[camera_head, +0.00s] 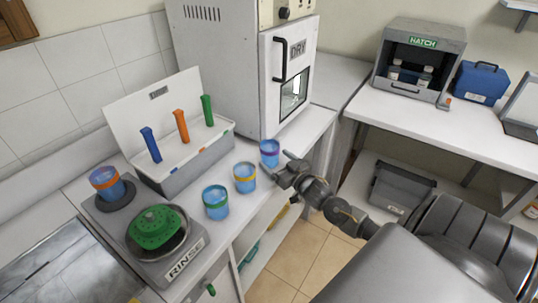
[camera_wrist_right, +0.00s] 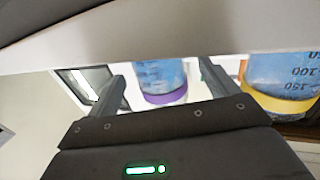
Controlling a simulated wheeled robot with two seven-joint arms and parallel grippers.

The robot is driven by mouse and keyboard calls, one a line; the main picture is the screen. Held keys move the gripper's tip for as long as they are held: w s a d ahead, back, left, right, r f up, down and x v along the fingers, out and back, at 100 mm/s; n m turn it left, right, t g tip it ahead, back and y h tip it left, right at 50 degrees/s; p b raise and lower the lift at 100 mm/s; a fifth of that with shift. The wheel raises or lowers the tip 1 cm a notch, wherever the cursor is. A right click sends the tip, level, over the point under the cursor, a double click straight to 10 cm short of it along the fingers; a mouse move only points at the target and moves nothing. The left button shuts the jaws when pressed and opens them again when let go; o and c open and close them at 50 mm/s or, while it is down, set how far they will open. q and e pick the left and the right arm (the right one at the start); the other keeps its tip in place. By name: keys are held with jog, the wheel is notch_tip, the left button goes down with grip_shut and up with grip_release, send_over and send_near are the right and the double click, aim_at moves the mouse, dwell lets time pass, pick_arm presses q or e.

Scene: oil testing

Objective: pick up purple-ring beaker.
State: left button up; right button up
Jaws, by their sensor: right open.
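The purple-ring beaker (camera_head: 269,152) stands upright on the white counter, in front of the DRY cabinet, with blue markings or contents. My right gripper (camera_head: 286,167) is open just to its right. In the right wrist view, the beaker (camera_wrist_right: 162,78) appears between the two spread fingers of the right gripper (camera_wrist_right: 160,76), its purple ring low in the gap. Whether the fingers touch it I cannot tell. My left gripper is not in view.
The yellow-ring beaker (camera_head: 245,178) stands close by, with the green-ring beaker (camera_head: 215,203) further along. The DRY cabinet (camera_head: 271,90) stands behind.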

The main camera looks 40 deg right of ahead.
jog(key=w+p, duration=0.1)
jog(key=w, duration=0.4)
jog(key=shift+d+r+p, duration=0.15)
jog(key=shift+p, duration=0.25)
jog(key=shift+c, duration=0.4)
jog(key=c, duration=1)
jog(key=shift+c, duration=0.4)
jog(key=shift+r, duration=0.1)
